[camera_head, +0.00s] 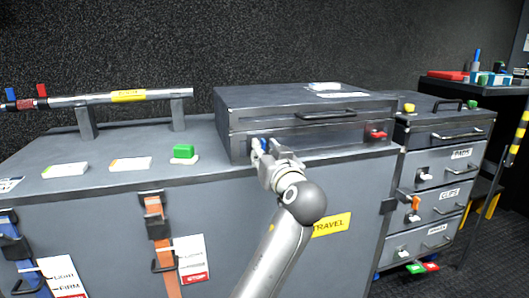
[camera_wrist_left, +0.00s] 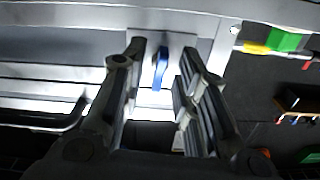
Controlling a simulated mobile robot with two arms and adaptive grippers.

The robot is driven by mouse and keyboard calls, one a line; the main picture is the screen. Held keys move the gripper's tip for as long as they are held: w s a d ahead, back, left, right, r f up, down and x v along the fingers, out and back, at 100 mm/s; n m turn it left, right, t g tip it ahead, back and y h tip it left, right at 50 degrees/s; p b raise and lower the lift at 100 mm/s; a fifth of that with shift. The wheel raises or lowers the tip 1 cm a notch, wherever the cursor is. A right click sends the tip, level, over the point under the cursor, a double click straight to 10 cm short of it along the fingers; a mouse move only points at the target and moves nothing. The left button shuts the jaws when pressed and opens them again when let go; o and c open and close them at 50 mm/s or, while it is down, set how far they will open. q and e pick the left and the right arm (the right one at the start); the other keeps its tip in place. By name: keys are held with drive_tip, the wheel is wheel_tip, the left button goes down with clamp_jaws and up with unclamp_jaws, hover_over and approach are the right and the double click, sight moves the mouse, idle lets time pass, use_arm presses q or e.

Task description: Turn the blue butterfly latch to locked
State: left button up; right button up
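The blue butterfly latch (camera_wrist_left: 161,68) is on the front of the grey case (camera_head: 310,105), near its left end. In the left wrist view its blue tab stands on a pale metal plate, roughly lengthwise between my fingers. In the head view my gripper hides most of it, leaving a small patch of blue. My left gripper (camera_head: 263,150) is at the case front. In the left wrist view this gripper (camera_wrist_left: 162,55) is open, with one finger on each side of the tab and a visible gap on both sides. My right gripper is not in view.
A red latch (camera_head: 377,134) is at the case's right end, and a black handle (camera_head: 325,115) is on the lid. A drawer cabinet (camera_head: 440,170) stands at right.

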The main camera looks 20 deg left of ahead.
use_arm(q)
clamp_jaws()
